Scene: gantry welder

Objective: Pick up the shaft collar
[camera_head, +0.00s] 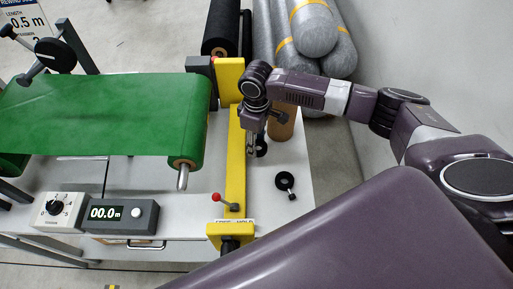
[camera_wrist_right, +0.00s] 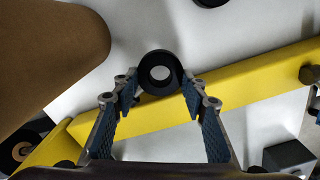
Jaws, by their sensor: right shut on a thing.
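The shaft collar, a black ring with a round hole, shows in the right wrist view (camera_wrist_right: 160,73) between the fingertips of my right gripper (camera_wrist_right: 160,88). In the head view the collar (camera_head: 262,147) is a small dark shape beside the tips of my right gripper (camera_head: 252,150), partly hidden. The gripper points down and is shut on the collar, just right of the yellow beam. I cannot tell whether the collar touches the tabletop. My left gripper is not in view.
A yellow beam (camera_head: 235,170) runs beside the gripper. A brown tube (camera_head: 284,125) stands close behind it. Another black ring-shaped part with a stem (camera_head: 286,183) lies on the white tabletop (camera_head: 290,208). A green roll (camera_head: 110,115) is at left. The tabletop's front right is mostly clear.

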